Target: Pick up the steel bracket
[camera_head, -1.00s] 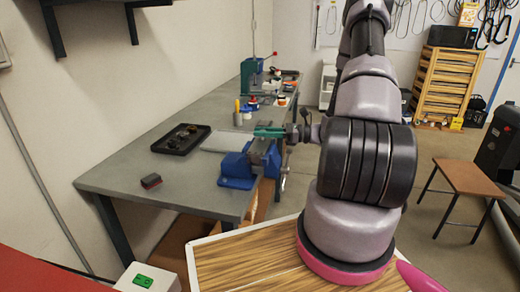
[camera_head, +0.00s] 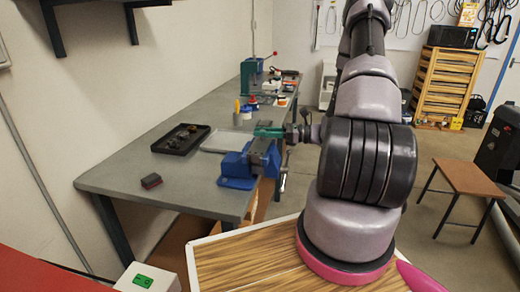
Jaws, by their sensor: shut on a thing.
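My gripper (camera_head: 290,132) is small and distant, at the blue vise (camera_head: 254,160) on the front right edge of the workbench. It is shut on a thin green piece (camera_head: 269,131) just above the vise jaws. I take this piece to be the steel bracket, but it is too small to make out its shape. I cannot tell whether it still touches the vise. My arm and wrist hide part of the area to the right.
A green press (camera_head: 252,74) stands behind. A brown stool (camera_head: 468,178) is at the right.

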